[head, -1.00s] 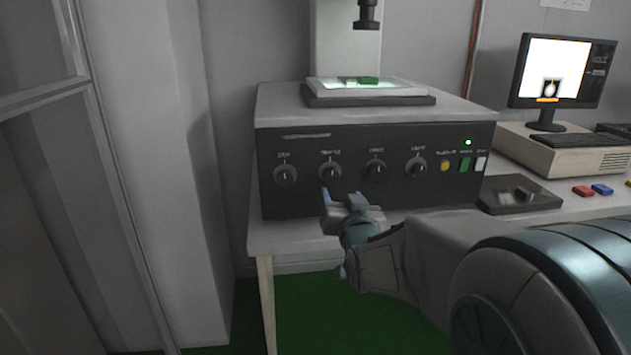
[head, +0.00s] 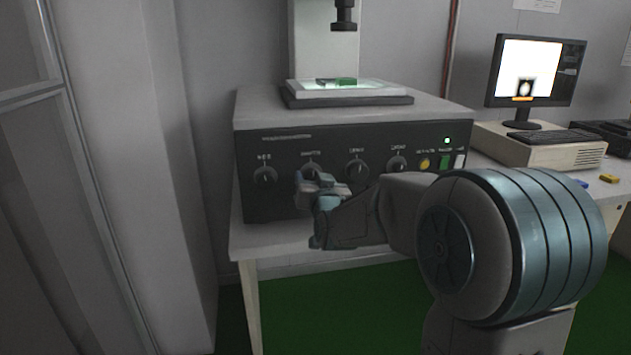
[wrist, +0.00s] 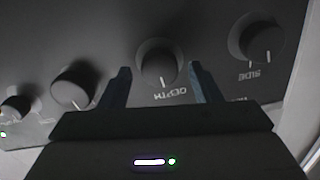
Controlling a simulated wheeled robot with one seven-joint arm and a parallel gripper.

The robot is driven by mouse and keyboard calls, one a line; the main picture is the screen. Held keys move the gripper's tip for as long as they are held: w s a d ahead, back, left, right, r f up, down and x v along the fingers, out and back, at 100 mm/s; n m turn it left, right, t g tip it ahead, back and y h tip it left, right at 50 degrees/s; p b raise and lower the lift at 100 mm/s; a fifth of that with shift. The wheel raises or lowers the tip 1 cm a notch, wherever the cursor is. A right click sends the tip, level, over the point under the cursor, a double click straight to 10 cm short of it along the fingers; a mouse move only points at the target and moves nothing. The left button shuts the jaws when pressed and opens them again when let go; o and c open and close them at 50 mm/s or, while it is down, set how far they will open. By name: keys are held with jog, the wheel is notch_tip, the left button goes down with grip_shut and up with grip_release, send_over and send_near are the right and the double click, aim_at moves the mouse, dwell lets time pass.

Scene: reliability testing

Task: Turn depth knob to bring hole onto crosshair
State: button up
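The depth knob (wrist: 157,62) is a round dark dial with a white pointer line. In the wrist view its DEPTH label reads upside down. In the head view it is the second knob from the left (head: 311,169) on the black front panel. My gripper (wrist: 160,80) is open, one finger on each side of the depth knob, with gaps visible. In the head view my gripper (head: 308,181) is just below and in front of that knob. The monitor (head: 536,70) shows a dark square with a bright spot and an orange bar; the crosshair is too small to make out.
The side knob (wrist: 256,38) is close to one finger, and another knob (wrist: 75,86) is on the other side. A lit stage (head: 348,90) with a green piece sits on top of the machine, under a dark lens (head: 344,15). Coloured buttons (head: 445,162) are at the panel's right.

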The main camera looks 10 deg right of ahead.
jog(key=c, duration=0.9)
jog(key=shift+f+m, duration=0.1)
jog(key=shift+m, duration=0.3)
jog(key=m+b, duration=0.2)
jog(key=m, duration=0.2)
jog(key=shift+m+b, duration=0.3)
jog(key=shift+b, duration=0.1)
jog(key=m+b, duration=0.1)
jog(key=m, duration=0.4)
jog(key=shift+f+b, duration=0.1)
jog(key=shift+b, duration=0.3)
jog(key=m+b, duration=0.1)
jog(key=m, duration=0.4)
jog(key=shift+d+m, duration=0.1)
jog(key=shift+m, duration=0.3)
jog(key=shift+m+b, duration=0.4)
jog(key=shift+m, duration=1.9)
